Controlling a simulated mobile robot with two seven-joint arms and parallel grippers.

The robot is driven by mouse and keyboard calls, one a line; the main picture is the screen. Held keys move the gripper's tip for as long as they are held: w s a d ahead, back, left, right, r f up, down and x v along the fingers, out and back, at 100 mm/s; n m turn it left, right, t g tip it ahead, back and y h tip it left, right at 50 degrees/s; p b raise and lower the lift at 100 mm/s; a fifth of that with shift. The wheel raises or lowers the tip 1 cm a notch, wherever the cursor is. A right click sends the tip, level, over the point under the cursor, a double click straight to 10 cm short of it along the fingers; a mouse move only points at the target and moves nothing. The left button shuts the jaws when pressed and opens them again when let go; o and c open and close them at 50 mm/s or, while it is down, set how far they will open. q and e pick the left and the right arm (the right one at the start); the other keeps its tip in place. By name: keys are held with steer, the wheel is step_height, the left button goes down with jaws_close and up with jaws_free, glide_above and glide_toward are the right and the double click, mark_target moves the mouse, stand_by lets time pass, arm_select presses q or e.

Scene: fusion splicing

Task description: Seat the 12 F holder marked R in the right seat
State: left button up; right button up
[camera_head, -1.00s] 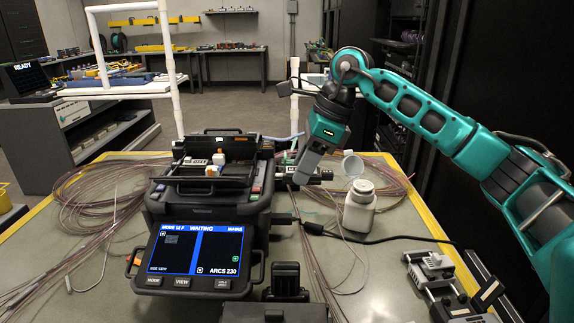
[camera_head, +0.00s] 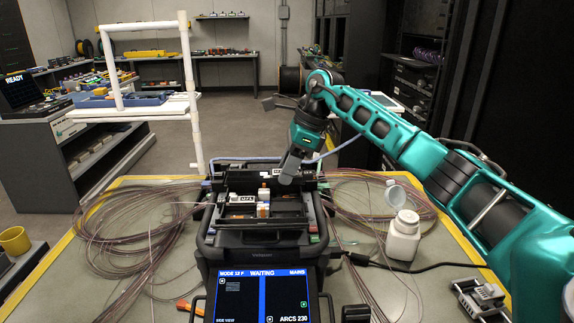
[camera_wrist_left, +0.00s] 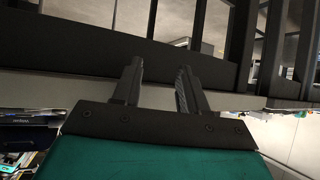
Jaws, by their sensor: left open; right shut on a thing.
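The black fusion splicer (camera_head: 262,240) stands on the table with its lid up, and its screen (camera_head: 262,295) reads "MODE 12 F" and "WAITING". A holder with a white label (camera_head: 241,198) sits in the left part of its work area, beside a small orange and white part (camera_head: 263,198). My right gripper (camera_head: 286,177) is shut on the 12 F holder, above the right part of the work area. The holder is mostly hidden, with a small pale label at the fingers; I cannot tell if it touches the seat. My left gripper (camera_wrist_left: 158,85) is open and empty in the left wrist view.
Coils of thin fibre (camera_head: 135,225) lie left and right of the splicer. A white bottle (camera_head: 403,236) stands to its right, with a grey metal tool (camera_head: 480,297) nearer the front. A white pipe frame (camera_head: 193,100) rises behind the table.

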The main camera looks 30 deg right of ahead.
steer(key=shift+w, duration=0.25)
steer(key=shift+w+d+f, duration=0.1)
steer(key=shift+d+f, duration=0.1)
steer(key=shift+d+f+b, duration=0.1)
steer(key=shift+f+b, duration=0.05)
steer(key=shift+b, duration=0.15)
steer(key=shift+a+f+b, duration=0.2)
steer(key=shift+f+b, duration=0.25)
steer(key=shift+b, duration=0.1)
step_height(320, 180, down, 4)
steer(key=b, duration=0.3)
steer(key=shift+r, duration=0.25)
steer(key=shift+f, duration=0.25)
steer(key=shift+f+b, duration=0.4)
steer(key=shift+f, duration=0.3)
arm_select(q)
steer(key=shift+h, duration=0.3)
steer(key=d+f, duration=0.1)
steer(key=w+d+f, duration=0.1)
steer(key=f, duration=0.1)
steer(key=shift+d+f, duration=0.15)
steer(key=shift+d, duration=0.1)
steer(key=shift+p, duration=0.3)
